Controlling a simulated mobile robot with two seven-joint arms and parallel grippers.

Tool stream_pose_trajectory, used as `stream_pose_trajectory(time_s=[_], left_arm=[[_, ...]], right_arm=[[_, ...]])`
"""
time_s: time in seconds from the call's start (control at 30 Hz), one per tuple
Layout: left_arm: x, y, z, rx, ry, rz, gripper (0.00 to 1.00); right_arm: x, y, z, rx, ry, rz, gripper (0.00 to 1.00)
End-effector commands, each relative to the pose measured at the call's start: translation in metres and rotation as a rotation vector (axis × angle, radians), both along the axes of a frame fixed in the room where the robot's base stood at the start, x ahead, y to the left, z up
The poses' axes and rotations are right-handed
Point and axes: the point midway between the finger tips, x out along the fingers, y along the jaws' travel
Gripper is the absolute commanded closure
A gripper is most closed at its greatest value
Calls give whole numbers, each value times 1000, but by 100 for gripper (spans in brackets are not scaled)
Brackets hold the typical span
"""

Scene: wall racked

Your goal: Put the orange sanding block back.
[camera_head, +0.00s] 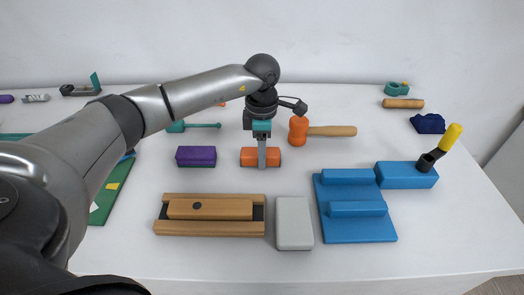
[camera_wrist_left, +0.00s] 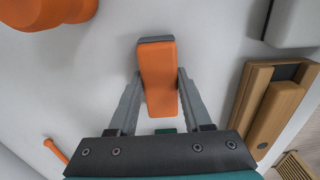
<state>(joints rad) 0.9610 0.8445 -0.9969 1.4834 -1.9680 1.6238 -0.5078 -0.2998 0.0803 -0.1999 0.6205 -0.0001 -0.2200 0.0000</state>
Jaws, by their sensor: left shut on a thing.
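The orange sanding block (camera_head: 247,157) is in the middle of the table in the head view, between a purple block and a mallet. My left gripper (camera_head: 262,158) reaches down over it, with a finger across its near face. In the left wrist view, the orange block (camera_wrist_left: 158,85) with a dark grey end face lies between the two fingers of my left gripper (camera_wrist_left: 159,78), which is shut on it. Whether the block touches the table is hard to tell. My right gripper is not in view.
The purple block (camera_head: 196,156) is left of the orange one. The orange-headed mallet (camera_head: 333,131) lies to the right. In front are a wooden grooved piece (camera_head: 210,229), a grey block (camera_head: 294,222) and a blue fixture with two bars (camera_head: 361,231). A yellow-handled tool (camera_head: 450,137) stands at right.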

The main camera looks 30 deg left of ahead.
Motion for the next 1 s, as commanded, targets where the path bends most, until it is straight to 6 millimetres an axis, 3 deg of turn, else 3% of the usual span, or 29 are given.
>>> stream_pose_trajectory(time_s=[0.3, 0.33, 0.57, 0.9, 1.0], left_arm=[[0, 0, -4, 0, -1, 0, 100], [0, 0, -4, 0, -1, 0, 49], [0, 0, -3, 0, -1, 0, 23], [0, 0, -3, 0, -1, 0, 21], [1, 0, 9, -1, -4, 0, 21]], right_arm=[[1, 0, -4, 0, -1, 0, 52], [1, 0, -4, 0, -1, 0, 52], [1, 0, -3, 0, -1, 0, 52], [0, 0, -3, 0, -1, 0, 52], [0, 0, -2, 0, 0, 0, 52]])
